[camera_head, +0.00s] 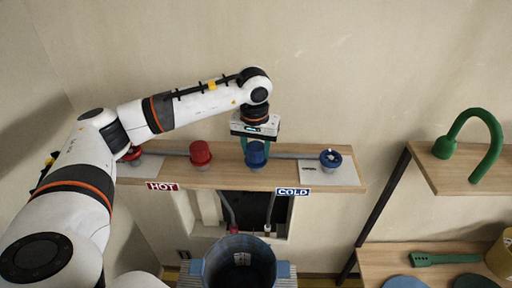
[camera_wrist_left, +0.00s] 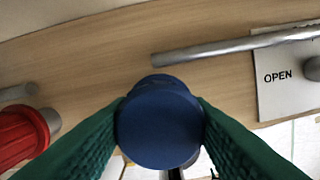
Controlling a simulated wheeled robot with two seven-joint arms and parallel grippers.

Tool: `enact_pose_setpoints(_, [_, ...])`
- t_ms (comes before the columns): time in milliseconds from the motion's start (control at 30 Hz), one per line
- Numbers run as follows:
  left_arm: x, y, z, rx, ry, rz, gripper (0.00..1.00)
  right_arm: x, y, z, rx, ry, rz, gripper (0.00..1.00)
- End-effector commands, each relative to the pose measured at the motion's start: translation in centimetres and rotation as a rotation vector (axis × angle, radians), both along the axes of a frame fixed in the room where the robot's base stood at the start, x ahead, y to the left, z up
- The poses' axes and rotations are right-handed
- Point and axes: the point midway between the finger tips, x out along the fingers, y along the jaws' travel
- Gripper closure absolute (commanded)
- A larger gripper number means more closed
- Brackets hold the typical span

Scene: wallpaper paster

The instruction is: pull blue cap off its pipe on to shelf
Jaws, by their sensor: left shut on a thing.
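The blue cap (camera_head: 256,155) is at the wooden shelf (camera_head: 228,178), above the COLD label. My left gripper (camera_head: 257,148) reaches down from above and is shut on it. In the left wrist view the round blue cap (camera_wrist_left: 160,125) fills the space between my two green fingers, which touch its sides. Its pipe is hidden behind the cap, so I cannot tell whether the cap is still seated on it. My right gripper is not in view.
A red cap (camera_head: 201,153) stands left of the blue cap. A blue valve knob (camera_head: 330,159) sits on a plate to the right, with a grey pipe (camera_wrist_left: 210,47) running toward it. A blue bucket (camera_head: 240,262) is below. A rack (camera_head: 455,180) stands at right.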

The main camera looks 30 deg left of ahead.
Motion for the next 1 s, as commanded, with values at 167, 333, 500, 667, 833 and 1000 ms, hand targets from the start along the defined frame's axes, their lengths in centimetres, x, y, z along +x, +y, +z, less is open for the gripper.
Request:
enact_pose_setpoints(167, [0.2,0.1,1.3,-0.001,-0.01,0.002,0.83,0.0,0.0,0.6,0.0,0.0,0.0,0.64])
enact_pose_setpoints(333, [0.2,0.0,1.9,0.0,-0.009,0.002,0.83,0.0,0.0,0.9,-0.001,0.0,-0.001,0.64])
enact_pose_setpoints(500, [0.2,0.0,2.5,0.0,-0.009,0.001,0.83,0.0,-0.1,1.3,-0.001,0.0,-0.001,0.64])
enact_pose_setpoints(667, [0.2,0.0,3.2,0.0,-0.008,0.001,0.83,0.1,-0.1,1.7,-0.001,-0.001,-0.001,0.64])
enact_pose_setpoints(833, [0.1,0.0,3.8,-0.001,-0.007,0.001,0.83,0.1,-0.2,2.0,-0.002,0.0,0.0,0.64])
enact_pose_setpoints(1000, [0.1,0.0,4.1,0.0,-0.005,0.001,0.83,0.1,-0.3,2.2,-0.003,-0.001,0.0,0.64])
